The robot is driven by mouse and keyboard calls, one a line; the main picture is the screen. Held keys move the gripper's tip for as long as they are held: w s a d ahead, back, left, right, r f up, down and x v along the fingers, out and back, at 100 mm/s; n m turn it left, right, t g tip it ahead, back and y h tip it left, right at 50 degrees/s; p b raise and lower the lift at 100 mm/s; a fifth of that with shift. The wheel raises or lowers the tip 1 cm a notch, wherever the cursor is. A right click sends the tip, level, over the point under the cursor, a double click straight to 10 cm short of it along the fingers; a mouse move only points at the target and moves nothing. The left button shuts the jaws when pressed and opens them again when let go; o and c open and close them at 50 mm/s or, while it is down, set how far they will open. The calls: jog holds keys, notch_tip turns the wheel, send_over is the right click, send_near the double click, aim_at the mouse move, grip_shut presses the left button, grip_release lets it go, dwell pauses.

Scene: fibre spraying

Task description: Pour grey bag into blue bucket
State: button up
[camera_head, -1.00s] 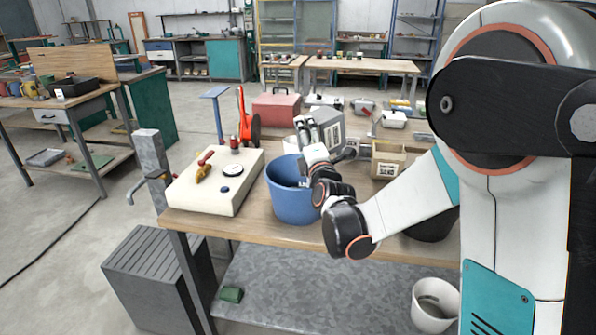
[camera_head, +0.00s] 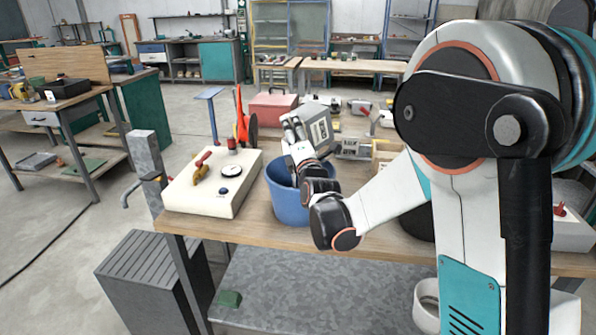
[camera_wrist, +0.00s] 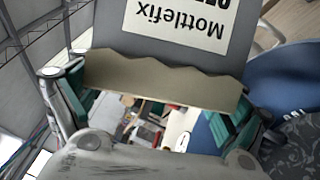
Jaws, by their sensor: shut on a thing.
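The grey bag (camera_head: 313,143) with a pale label is tilted above the back right of the blue bucket's rim. My gripper (camera_head: 294,130) is shut on it at the bag's left side. In the wrist view the grey bag (camera_wrist: 255,40) shows a Mottlefix label and a ragged edge between my gripper's green finger pads (camera_wrist: 152,98). The blue bucket (camera_head: 288,203) stands upright on the workbench, partly covered by my wrist. It also shows at the right of the wrist view (camera_wrist: 285,80). The inside of the bucket is mostly hidden.
The wooden workbench (camera_head: 262,236) holds a cream control box (camera_head: 198,196) close left of the bucket. A red toolbox (camera_head: 272,108) is behind. A tan box (camera_head: 383,152) and a dark bucket (camera_head: 418,222) stand right, partly behind my arm.

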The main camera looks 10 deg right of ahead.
jog(key=shift+a+r+n, duration=0.15)
jog(key=shift+r+n, duration=0.2)
jog(key=shift+n, duration=0.05)
jog(key=shift+s+a+r+n+t, duration=0.1)
jog(key=shift+s+r+n+t, duration=0.1)
jog(key=shift+r+n+t, duration=0.15)
dwell(0.4)
jog(key=shift+s+a+f+n+y+b, duration=0.2)
jog(key=shift+a+n+y+b, duration=0.2)
jog(key=shift+n+b, duration=0.45)
dwell(0.6)
jog(key=shift+r+n, duration=0.1)
jog(key=shift+n, duration=0.2)
